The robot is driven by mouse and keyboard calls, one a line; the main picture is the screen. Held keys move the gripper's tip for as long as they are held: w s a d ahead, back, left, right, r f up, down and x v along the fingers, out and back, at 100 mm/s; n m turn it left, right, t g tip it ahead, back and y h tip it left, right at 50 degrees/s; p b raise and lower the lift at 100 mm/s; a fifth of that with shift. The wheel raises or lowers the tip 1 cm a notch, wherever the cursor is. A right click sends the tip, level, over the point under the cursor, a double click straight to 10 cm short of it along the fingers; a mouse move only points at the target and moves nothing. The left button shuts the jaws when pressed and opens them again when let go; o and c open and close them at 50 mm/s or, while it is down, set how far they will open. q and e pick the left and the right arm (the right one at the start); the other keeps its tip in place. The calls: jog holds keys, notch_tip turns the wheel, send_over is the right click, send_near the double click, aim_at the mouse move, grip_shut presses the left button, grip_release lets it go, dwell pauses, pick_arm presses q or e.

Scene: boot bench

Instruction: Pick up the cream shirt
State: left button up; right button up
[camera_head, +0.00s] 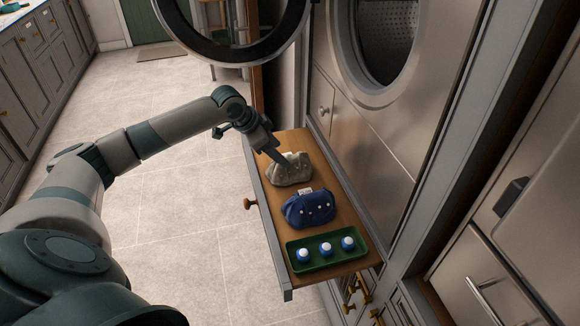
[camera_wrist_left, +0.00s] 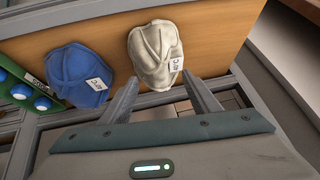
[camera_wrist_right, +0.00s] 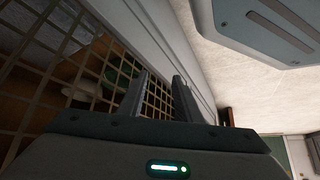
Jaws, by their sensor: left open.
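The cream shirt (camera_head: 290,170) is a folded, rounded bundle on the far part of the pulled-out wooden shelf. In the left wrist view the cream shirt (camera_wrist_left: 156,52) has a white tag and lies just beyond the fingertips.
A blue folded garment (camera_head: 309,209) lies beside the cream shirt. A green tray (camera_head: 330,264) with blue-and-white round items sits at the shelf's near end. The wooden shelf (camera_head: 335,192) has a raised front edge. An open round machine door (camera_head: 236,52) hangs beyond it.

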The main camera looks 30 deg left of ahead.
aim_at(287, 157)
pick_arm(q)
jog(key=shift+w+d+f, duration=0.2)
jog(key=shift+d+f, duration=0.05)
jog(key=x, duration=0.2)
jog(key=p+x, duration=0.1)
jog(key=x, duration=0.1)
jog(key=shift+d+r, duration=0.1)
jog(key=shift+d, duration=0.2)
jog(key=shift+w+f, duration=0.1)
jog(key=shift+f, duration=0.15)
pick_arm(e)
jog(key=shift+s+d+f, duration=0.1)
jog(key=shift+s+f, duration=0.05)
jog(key=shift+s, duration=0.4)
jog(key=shift+s+d+f, duration=0.1)
jog(key=shift+s, duration=0.45)
pick_arm(q)
jog(key=shift+c, duration=0.7)
jog(key=c, duration=1.1)
pick_arm(e)
jog(key=shift+w+r, duration=0.1)
jog(key=shift+w, duration=0.05)
pick_arm(q)
jog(key=shift+r, duration=0.15)
